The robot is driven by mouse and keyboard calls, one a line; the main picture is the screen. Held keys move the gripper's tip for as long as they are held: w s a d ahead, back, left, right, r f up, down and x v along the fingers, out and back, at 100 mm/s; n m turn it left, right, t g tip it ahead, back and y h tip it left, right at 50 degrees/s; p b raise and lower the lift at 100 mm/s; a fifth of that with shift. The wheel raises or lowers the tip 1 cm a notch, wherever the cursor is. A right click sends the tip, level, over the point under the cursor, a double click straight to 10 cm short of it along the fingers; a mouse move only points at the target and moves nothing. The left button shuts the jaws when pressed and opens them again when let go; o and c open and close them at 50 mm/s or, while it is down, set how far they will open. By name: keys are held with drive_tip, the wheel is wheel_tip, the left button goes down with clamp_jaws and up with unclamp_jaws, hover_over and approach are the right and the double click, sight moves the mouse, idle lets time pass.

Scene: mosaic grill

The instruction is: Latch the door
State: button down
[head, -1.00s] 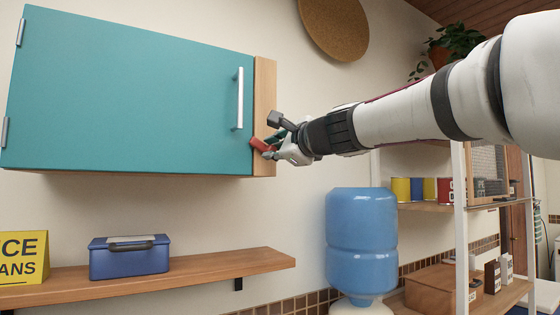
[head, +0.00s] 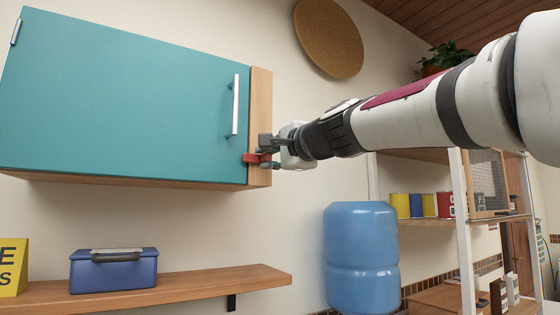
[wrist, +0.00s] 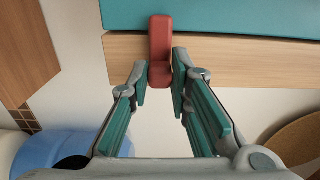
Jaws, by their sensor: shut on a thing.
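The teal cabinet door (head: 130,100) is closed against its wooden frame strip (head: 259,110), with a silver vertical handle (head: 235,105) near its right edge. A red latch (head: 256,158) sits at the strip's lower part. It lies about level and reaches left over the door's edge. In the wrist view the latch (wrist: 160,38) crosses the wooden strip and its tip overlaps the teal door. My gripper (head: 268,152) is at the strip, its fingers closed on the latch's near end; they flank it in the wrist view (wrist: 161,76). The latch's pivot is hidden.
A wooden shelf (head: 190,288) below holds a blue box (head: 113,270) and a yellow sign (head: 12,268). A blue water bottle (head: 360,255) stands below my arm. A round cork board (head: 328,38) hangs above. The wall directly under the cabinet is clear.

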drive_tip(key=c, duration=1.5)
unclamp_jaws()
drive_tip(key=v, duration=1.2)
drive_tip(key=shift+f, duration=0.1)
drive_tip(key=s+d+f+n+g+h, duration=0.3)
drive_tip(key=s+d+f, duration=0.3)
drive_tip(key=f, duration=0.8)
drive_tip(key=s+d+f+n+g+h, duration=0.3)
drive_tip(key=s+d+f, duration=0.3)
drive_tip(key=s+f, duration=0.6)
drive_tip(key=s+d+f+n+g+h+p, duration=0.1)
drive_tip(key=s+d+f+n+g+h, duration=0.3)
drive_tip(key=s+f, duration=0.5)
drive_tip(key=shift+s+d+f+n+g, duration=0.15)
drive_tip(key=shift+d+f, duration=0.2)
drive_tip(key=shift+f, duration=0.95)
drive_tip(key=shift+s+d+f+n+g, duration=0.15)
drive_tip(key=shift+d+f, duration=0.25)
drive_tip(key=shift+f, duration=0.9)
drive_tip(key=shift+s+d+f+n+g, duration=0.1)
drive_tip(key=shift+d+f+n, duration=0.2)
drive_tip(key=shift+f, duration=1)
